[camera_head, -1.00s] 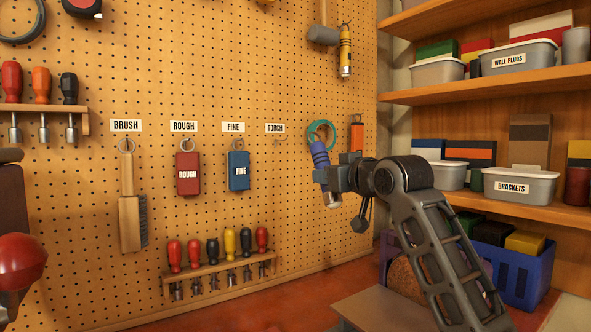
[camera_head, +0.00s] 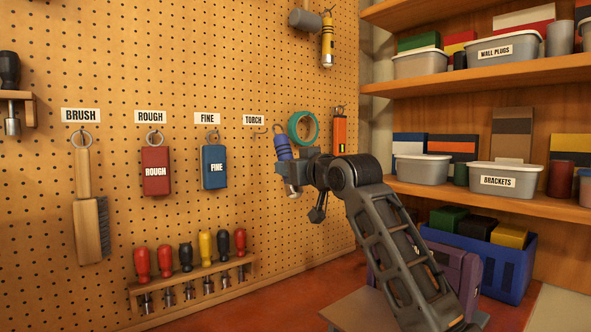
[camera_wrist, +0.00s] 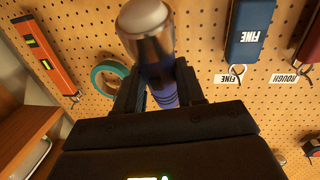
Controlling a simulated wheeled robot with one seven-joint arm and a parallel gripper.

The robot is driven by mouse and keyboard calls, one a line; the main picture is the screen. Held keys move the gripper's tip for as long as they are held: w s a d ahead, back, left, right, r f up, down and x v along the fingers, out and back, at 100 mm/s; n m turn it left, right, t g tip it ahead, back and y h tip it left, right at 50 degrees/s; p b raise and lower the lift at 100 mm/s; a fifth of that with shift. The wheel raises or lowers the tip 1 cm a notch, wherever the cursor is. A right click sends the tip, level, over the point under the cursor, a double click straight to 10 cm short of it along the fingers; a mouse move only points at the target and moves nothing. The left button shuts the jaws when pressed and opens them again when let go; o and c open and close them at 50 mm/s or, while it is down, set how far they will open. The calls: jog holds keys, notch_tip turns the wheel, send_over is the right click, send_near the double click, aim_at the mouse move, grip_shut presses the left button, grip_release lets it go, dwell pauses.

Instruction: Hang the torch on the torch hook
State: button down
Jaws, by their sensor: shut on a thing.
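The blue torch (camera_head: 283,147) with a silver end is held upright in my gripper (camera_head: 288,168), in front of the pegboard. The TORCH label (camera_head: 254,120) is on the board just left of the torch in the head view. A small torch hook (camera_head: 259,133) sits under that label and looks empty. The torch appears apart from the hook. Its top ring is too small to make out.
Left of the hook hang the blue FINE block (camera_head: 214,167), the red ROUGH block (camera_head: 156,171) and a brush (camera_head: 88,215). A green tape roll (camera_head: 303,129) and an orange level (camera_head: 339,131) hang to the right. A screwdriver rack (camera_head: 192,286) is below.

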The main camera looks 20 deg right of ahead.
jog(key=w+a+f, duration=0.1)
jog(key=w+a, duration=0.1)
jog(key=w, duration=0.4)
jog(key=shift+w+b, duration=0.3)
jog(key=shift+b, duration=0.15)
dwell(0.4)
jog(key=shift+a+f, duration=0.1)
dwell(0.5)
jog(key=c, duration=0.6)
grip_release()
jog(key=shift+f, duration=0.1)
